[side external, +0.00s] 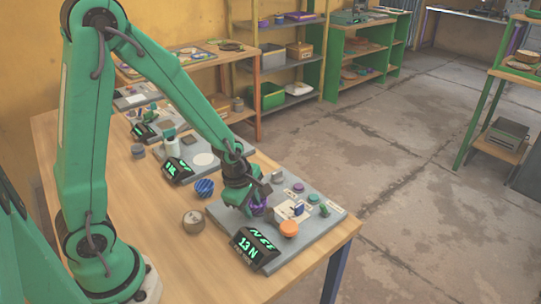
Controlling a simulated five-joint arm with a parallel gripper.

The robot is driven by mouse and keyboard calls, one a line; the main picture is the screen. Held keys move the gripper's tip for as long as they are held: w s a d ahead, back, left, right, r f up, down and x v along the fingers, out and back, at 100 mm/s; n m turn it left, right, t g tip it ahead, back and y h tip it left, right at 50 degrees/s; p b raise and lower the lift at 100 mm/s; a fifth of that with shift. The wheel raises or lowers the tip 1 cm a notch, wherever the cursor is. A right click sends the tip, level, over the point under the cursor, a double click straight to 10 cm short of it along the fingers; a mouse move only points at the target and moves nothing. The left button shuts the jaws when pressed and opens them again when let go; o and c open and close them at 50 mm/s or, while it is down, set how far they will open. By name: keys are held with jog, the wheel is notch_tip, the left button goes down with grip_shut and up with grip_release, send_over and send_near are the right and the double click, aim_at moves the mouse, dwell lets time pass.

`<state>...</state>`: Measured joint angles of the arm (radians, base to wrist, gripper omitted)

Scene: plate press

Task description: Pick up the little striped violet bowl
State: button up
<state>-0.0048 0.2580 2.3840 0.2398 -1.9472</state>
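My gripper (256,203) is low over the near grey press plate (225,214), pointing down. A small violet object (258,209), probably the striped violet bowl, shows at its fingertips and is partly hidden by them. Stripes on it are too small to make out clearly. The fingers are dark and small here, so I cannot tell whether they are closed on it or only around it.
A blue striped bowl (204,187) and a round brown piece (193,221) stand on the wooden table left of the plate. The plate also carries an orange knob (289,228), a violet knob (298,187), a green knob (312,199) and a display (256,247) reading 13 N.

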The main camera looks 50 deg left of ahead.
dwell(0.5)
grip_shut()
notch_tip(320, 180, up, 10)
dwell(1.1)
dwell(0.4)
